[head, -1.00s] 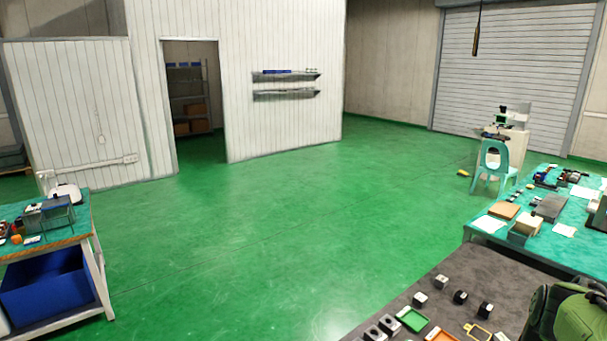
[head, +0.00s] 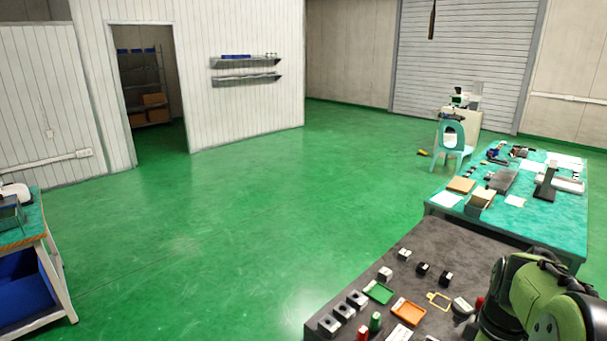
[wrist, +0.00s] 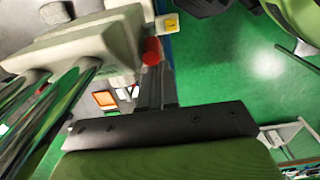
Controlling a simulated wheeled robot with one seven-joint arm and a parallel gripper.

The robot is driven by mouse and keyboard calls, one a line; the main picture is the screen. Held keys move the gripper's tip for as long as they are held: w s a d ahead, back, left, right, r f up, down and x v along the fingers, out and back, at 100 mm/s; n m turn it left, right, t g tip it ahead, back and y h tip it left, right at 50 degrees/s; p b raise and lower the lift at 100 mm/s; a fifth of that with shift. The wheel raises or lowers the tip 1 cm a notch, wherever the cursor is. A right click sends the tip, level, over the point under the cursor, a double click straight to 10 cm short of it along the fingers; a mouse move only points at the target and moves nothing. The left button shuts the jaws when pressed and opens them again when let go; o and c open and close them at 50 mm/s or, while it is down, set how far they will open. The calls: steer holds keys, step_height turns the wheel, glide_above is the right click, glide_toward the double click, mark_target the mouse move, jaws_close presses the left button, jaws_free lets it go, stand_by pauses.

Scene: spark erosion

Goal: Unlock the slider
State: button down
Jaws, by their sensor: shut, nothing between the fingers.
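My gripper (wrist: 156,84) shows in the wrist view as two dark fingers, closed together with nothing between them, above a dark plate. A pale machine body (wrist: 112,38) fills the upper left of that view. It carries a red knob (wrist: 152,51) and a small yellow part (wrist: 167,23) near the fingers. The knob appears just beyond the fingertips; I cannot tell whether they touch. Shiny metal rods (wrist: 60,88) run at the left. I cannot tell which part is the slider. The head view shows my green arm, but not its fingers.
In the head view, a dark workbench (head: 405,272) at lower right bears an orange tray (head: 408,312), a green tray (head: 378,292) and several small blocks. A teal table (head: 470,208) and a chair (head: 453,147) stand behind it. The green floor (head: 250,220) at centre is clear.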

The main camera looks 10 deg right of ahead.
steer(key=shift+s+d, duration=0.2)
steer(key=shift+s, duration=0.2)
steer(key=shift+s+d, duration=0.3)
steer(key=shift+s, duration=0.05)
steer(key=r+p, duration=0.1)
steer(key=w+r+p, duration=0.1)
steer(key=r+p, duration=0.1)
steer(key=a+r+p, duration=0.1)
steer(key=r, duration=0.1)
steer(key=shift+w+a+p, duration=0.1)
steer(key=shift+w+p, duration=0.25)
